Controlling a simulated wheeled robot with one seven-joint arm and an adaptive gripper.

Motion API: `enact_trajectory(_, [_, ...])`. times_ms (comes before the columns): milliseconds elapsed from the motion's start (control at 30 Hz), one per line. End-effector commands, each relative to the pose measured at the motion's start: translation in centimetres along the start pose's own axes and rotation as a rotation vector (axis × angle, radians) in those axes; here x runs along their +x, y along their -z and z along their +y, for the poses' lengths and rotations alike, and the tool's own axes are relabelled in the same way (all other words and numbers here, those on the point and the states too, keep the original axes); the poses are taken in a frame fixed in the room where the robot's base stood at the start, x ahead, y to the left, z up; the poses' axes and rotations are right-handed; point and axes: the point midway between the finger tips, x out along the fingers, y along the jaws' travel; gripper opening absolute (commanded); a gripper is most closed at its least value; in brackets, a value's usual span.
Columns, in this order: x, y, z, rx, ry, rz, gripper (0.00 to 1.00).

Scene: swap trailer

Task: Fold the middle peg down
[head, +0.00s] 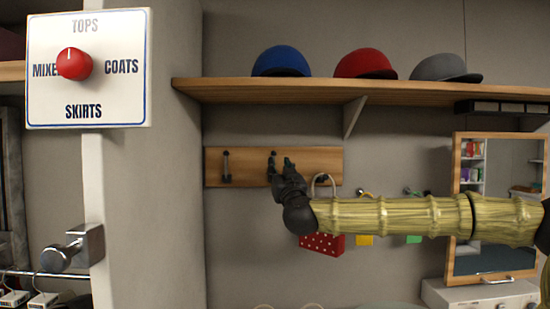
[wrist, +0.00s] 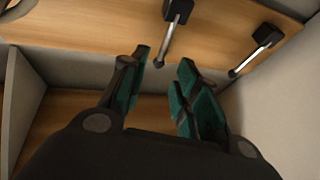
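The wooden peg board (head: 250,157) is on the wall under the shelf. The middle peg (head: 272,160) has a dark mount, a metal rod and a dark tip; it stands folded up, its lower part partly hidden by my gripper. In the wrist view, which looks upside down, the middle peg (wrist: 168,38) has its tip between my fingertips with gaps showing. My gripper (head: 282,162) is open; its green-padded fingers (wrist: 164,62) hold nothing. The left peg (head: 225,166) is also up and shows in the wrist view (wrist: 252,57).
A red dotted bag (head: 322,244) hangs by its handle at the board's right end, close below my wrist. A shelf (head: 300,90) with blue, red and grey caps runs above. A grey side wall (head: 160,190) stands left of the board. A mirror (head: 497,215) is at right.

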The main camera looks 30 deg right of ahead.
Motion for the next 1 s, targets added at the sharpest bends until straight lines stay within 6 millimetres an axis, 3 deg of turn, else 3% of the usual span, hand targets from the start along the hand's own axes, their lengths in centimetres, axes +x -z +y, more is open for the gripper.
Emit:
enact_trajectory(300, [4.0, 0.1, 0.0, -0.002, 0.000, -0.001, 0.31])
enact_trajectory(500, [5.5, 0.1, 0.0, -0.001, -0.001, 0.000, 0.31])
enact_trajectory(967, [6.1, 0.0, 0.0, 0.000, 0.000, 0.000, 0.31])
enact_trajectory(1000, [6.1, 0.0, 0.0, 0.000, 0.000, 0.000, 0.24])
